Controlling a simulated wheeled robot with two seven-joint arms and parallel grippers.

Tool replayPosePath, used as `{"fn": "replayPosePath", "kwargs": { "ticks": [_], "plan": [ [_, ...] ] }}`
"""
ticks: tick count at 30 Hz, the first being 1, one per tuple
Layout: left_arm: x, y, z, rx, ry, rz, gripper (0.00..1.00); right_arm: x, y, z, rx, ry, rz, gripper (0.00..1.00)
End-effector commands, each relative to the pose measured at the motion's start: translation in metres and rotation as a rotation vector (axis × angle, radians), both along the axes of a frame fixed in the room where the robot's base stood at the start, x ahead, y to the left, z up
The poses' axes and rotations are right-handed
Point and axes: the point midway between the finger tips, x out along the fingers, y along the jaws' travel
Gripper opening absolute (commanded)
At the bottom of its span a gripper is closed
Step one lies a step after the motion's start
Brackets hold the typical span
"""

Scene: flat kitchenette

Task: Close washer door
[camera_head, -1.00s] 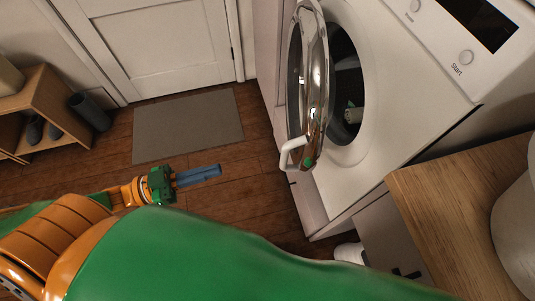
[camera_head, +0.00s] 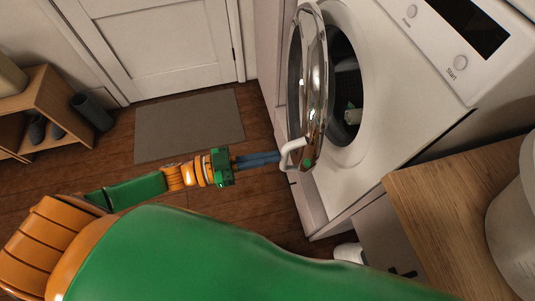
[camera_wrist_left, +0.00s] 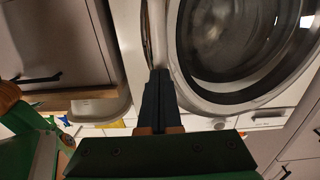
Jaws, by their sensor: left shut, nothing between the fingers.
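The washer (camera_head: 400,110) is white, with its round chrome-rimmed door (camera_head: 316,75) standing open, swung out to the left of the drum opening (camera_head: 345,85). The door has a white handle (camera_head: 291,153) low on its rim. My left gripper (camera_head: 277,157) is shut and empty, its blue fingers reaching right up to the handle area; I cannot tell whether they touch it. In the left wrist view the dark fingertips (camera_wrist_left: 160,76) end beside a pale rim of the washer, with round glass (camera_wrist_left: 245,40) to the right. My right gripper does not show.
A wooden counter (camera_head: 440,200) with a white rounded object (camera_head: 515,225) stands at the right. A grey mat (camera_head: 190,122) lies before a white room door (camera_head: 150,45). A shoe shelf (camera_head: 45,105) stands at the left. The wooden floor between is clear.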

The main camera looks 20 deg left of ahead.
Motion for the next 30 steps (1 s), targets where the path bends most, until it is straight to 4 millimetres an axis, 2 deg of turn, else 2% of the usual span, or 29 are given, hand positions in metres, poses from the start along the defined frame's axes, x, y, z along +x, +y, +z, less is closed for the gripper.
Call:
{"fn": "replayPosePath", "kwargs": {
  "ticks": [11,14,17,21,24,30],
  "plan": [
    [0.001,-0.004,0.001,-0.004,0.0,0.006,0.0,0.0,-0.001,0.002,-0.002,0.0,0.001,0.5],
    [0.004,-0.021,0.003,-0.011,-0.002,0.043,0.0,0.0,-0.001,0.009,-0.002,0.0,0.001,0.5],
    [0.009,-0.049,0.005,-0.014,-0.001,0.1,0.0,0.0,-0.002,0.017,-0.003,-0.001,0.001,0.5],
    [0.018,-0.084,0.0,-0.008,0.001,0.133,0.0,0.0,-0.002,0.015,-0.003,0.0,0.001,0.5],
    [0.023,-0.102,-0.001,-0.004,0.0,0.131,0.0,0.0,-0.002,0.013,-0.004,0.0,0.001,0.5],
    [0.027,-0.117,0.001,-0.003,-0.001,0.127,0.0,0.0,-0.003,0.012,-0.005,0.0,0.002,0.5]
  ]
}}
